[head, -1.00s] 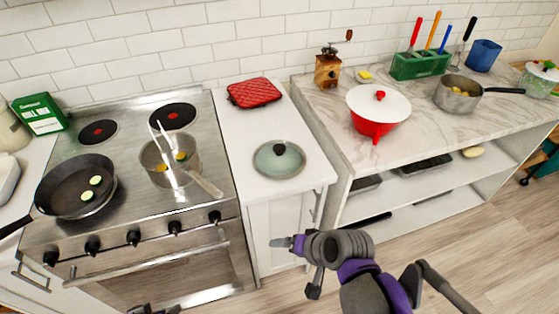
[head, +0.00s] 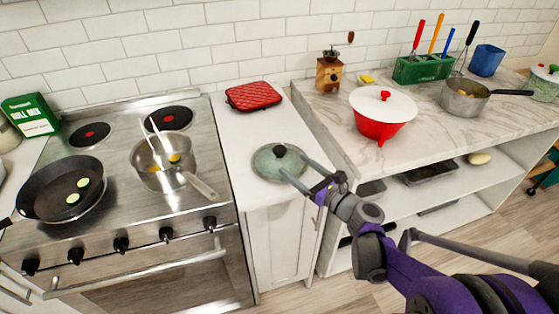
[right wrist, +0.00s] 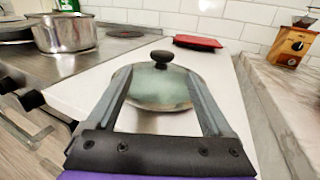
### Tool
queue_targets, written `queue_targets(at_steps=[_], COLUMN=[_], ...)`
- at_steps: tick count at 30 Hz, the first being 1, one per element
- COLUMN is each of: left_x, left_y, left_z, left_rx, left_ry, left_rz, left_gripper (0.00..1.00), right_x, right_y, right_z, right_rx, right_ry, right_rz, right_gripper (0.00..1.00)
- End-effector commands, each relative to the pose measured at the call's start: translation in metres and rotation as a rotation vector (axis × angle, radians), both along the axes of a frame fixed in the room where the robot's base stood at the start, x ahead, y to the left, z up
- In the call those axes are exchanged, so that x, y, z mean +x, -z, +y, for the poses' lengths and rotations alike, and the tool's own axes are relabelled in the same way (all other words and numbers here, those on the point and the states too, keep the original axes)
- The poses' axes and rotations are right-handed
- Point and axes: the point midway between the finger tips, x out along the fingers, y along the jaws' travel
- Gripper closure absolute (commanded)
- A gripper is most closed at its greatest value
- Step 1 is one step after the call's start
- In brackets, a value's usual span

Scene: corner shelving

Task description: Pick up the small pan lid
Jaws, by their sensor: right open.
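The small pan lid (head: 268,167) is a round glass lid with a black knob, lying flat on the white counter between the stove and the marble shelf. In the right wrist view, the lid (right wrist: 158,92) lies straight ahead, with its knob toward the far side. My right gripper (head: 299,167) is open and reaches over the near right part of the lid. In the right wrist view, its two fingers (right wrist: 161,88) stand apart on either side of the lid's middle, with nothing held. I cannot tell whether they touch the lid. My left gripper is out of view.
A red quilted pot holder (head: 254,96) lies behind the lid. A steel pot (head: 166,168) on the stove has its handle pointing toward the counter.

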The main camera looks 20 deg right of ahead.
Motion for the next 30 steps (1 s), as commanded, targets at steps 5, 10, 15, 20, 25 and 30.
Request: queue_targets(at_steps=[5,10,15,20,25,30], left_x=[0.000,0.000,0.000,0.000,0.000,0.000], left_y=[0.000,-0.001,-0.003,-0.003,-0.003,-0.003], left_z=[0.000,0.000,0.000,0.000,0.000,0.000], left_rx=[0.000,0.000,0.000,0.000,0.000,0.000], left_ry=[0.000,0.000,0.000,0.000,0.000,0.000], left_rz=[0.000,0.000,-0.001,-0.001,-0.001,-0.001], left_gripper=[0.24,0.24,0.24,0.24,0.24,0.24], right_x=[0.014,0.026,0.052,0.064,0.064,0.063], right_y=[0.000,-0.003,-0.008,-0.007,-0.007,-0.007], right_z=[0.006,0.009,0.017,0.021,0.021,0.021], right_rx=[-0.002,-0.002,-0.002,-0.004,-0.004,-0.004], right_ry=[-0.001,-0.002,-0.004,-0.001,-0.001,-0.001], right_rz=[-0.001,-0.001,0.000,0.000,0.000,0.000], right_gripper=[0.15,0.15,0.15,0.15,0.15,0.46])
